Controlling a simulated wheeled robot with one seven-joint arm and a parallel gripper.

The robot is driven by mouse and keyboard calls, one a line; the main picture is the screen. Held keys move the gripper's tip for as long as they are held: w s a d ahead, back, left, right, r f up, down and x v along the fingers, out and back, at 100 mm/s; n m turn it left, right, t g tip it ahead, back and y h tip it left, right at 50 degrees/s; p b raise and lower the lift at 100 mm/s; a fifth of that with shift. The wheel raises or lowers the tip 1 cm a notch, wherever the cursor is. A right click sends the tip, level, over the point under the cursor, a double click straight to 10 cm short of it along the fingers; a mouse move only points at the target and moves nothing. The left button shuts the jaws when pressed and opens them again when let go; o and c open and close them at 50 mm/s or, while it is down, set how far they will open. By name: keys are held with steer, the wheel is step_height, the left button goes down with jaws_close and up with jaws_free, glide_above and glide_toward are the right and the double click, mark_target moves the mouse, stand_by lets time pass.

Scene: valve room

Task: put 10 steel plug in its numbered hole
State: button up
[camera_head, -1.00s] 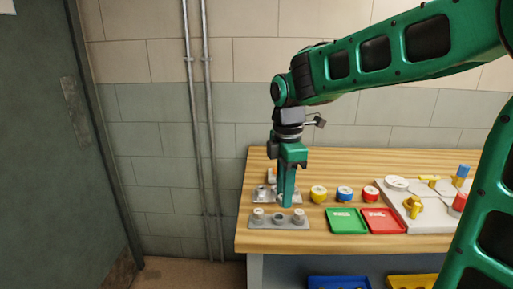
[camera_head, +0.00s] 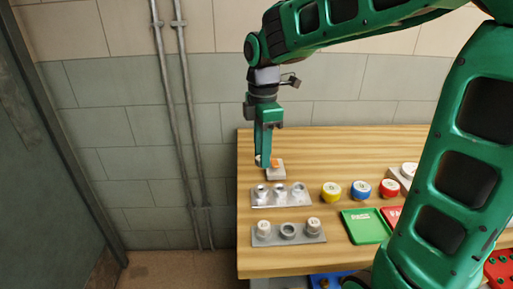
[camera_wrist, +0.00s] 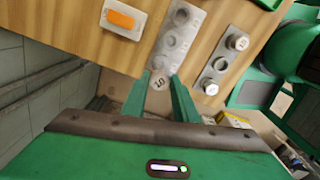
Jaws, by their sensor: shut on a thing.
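My gripper (camera_head: 265,163) is shut on a pale round plug (camera_wrist: 159,82) marked 10, which shows between the fingertips in the wrist view. In the head view the fingers hide most of the plug. A grey steel block with three holes (camera_head: 300,203) lies on the bench; it also shows in the wrist view (camera_wrist: 184,31), just beyond the plug. Its hole numbers are too small to read. In the head view my gripper is above the bench, behind and left of this block. A grey stand (camera_head: 273,239) in front holds two white-topped plugs; its middle socket is empty.
A white plate with an orange part (camera_head: 275,165) sits close beside my gripper; it shows in the wrist view (camera_wrist: 121,18). Yellow (camera_head: 331,191), blue (camera_head: 361,189) and red (camera_head: 390,188) round pieces stand right of the block. A green tray (camera_head: 366,227) lies front right.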

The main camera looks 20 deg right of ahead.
steer(key=shift+a+f, duration=0.1)
steer(key=shift+f, duration=3.05)
steer(key=shift+s, duration=0.1)
steer(key=shift+r, duration=0.1)
steer(key=shift+f, duration=1.1)
stand_by(0.8)
steer(key=o, duration=1.2)
steer(key=shift+c, duration=0.2)
steer(key=shift+r, duration=4)
